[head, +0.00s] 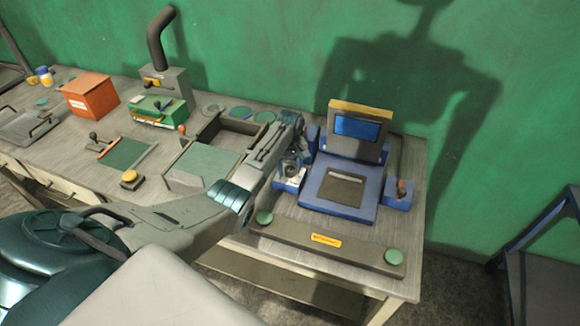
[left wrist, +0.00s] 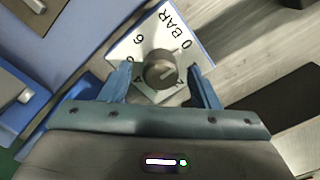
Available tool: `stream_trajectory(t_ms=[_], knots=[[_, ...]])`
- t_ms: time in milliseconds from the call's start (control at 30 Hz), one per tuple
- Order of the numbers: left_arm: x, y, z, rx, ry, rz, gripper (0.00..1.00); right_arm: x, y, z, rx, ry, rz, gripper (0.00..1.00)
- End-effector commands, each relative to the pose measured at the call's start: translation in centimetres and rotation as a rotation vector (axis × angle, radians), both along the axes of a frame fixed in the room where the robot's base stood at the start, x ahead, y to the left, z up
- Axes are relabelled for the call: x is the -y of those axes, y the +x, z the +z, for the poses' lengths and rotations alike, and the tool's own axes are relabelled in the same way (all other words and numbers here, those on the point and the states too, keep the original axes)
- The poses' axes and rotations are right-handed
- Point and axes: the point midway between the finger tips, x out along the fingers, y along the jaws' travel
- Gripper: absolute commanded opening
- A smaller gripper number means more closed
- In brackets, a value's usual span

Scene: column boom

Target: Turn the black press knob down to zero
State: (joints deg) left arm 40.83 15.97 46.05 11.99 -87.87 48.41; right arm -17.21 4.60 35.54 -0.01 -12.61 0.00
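The round dark press knob (left wrist: 161,70) sits on a white dial plate (left wrist: 140,47) in the left wrist view. The plate reads "0 BAR" at upper right and has a 6 at left; other marks are partly hidden. A pale line on the knob's face slants toward the right; its exact reading is unclear. My left gripper (left wrist: 160,76) is open, with one blue finger on each side of the knob and visible gaps between. In the head view my left gripper (head: 291,158) hangs over the plate at the press's left side, hiding most of the knob. My right gripper is out of view.
The blue press (head: 348,206) with a screen (head: 357,128) stands right of the knob. A bar (head: 330,242) with green buttons lies in front. A tray (head: 205,163), a green box (head: 158,110) and an orange box (head: 90,94) are to the left.

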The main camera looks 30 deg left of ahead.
Motion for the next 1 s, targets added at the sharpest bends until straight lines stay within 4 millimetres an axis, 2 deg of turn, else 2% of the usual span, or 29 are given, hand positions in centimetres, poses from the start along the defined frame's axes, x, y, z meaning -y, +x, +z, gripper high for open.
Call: stream_trajectory(t_ms=[267, 367, 700, 833, 1000], knots=[[0.0, 0.0, 0.6, 0.001, -0.001, 0.0, 0.56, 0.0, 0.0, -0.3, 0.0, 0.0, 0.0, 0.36], [0.0, 0.0, 1.9, 0.003, 0.001, 0.0, 0.56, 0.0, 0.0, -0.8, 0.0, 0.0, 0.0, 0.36], [0.0, 0.1, 8.5, 0.004, 0.001, 0.0, 0.56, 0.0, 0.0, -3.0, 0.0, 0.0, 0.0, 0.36], [0.0, 0.0, 10.0, 0.001, 0.0, 0.0, 0.56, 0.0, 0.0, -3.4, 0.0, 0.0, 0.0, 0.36], [0.0, 0.0, 10.8, 0.0, 0.0, 0.0, 0.56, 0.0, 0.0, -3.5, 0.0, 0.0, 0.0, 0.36]])
